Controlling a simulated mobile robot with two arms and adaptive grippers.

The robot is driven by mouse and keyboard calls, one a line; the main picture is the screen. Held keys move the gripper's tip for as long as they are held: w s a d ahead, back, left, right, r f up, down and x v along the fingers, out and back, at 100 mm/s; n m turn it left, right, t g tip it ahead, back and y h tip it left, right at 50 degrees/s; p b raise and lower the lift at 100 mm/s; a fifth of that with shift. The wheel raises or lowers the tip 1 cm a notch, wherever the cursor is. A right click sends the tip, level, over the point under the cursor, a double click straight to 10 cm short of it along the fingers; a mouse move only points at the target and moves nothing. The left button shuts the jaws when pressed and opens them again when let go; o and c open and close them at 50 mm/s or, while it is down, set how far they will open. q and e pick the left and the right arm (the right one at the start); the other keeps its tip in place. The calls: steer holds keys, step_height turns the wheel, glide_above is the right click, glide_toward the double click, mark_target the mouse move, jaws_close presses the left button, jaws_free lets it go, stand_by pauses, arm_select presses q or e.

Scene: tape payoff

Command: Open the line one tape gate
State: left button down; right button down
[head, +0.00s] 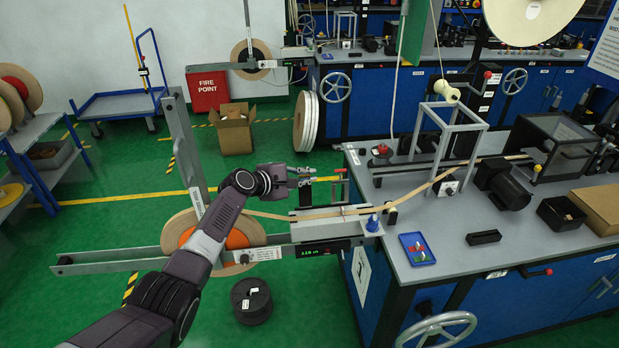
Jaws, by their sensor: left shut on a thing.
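The line one payoff stands left of the bench, with an orange-cored tape reel (236,236) on a long grey rail frame (110,262). Tan tape (410,194) runs from the reel over a grey guide box (322,228) toward the bench. My left gripper (304,178) is above and behind this box. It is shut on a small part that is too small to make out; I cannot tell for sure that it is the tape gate. A small upright with red on it (342,186) stands just right of the fingers. My right gripper is not in view.
A blue-sided bench (440,250) on the right holds a grey frame (446,145), a black motor (503,184) and a blue tray (417,248). A black spool (251,300) and a cardboard box (233,128) stand on the green floor. The floor at centre left is open.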

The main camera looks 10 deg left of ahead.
arm_select(q)
steer(key=shift+s+a+f, duration=0.1)
steer(key=shift+a+f, duration=0.45)
steer(key=shift+f, duration=0.1)
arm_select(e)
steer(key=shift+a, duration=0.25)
arm_select(q)
steer(key=c, duration=2.1)
jaws_free()
steer(key=shift+a, duration=0.2)
steer(key=shift+r, duration=0.1)
steer(key=v, duration=1.2)
steer(key=shift+d+r, duration=0.35)
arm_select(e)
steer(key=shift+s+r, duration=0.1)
arm_select(q)
steer(key=shift+f, duration=0.1)
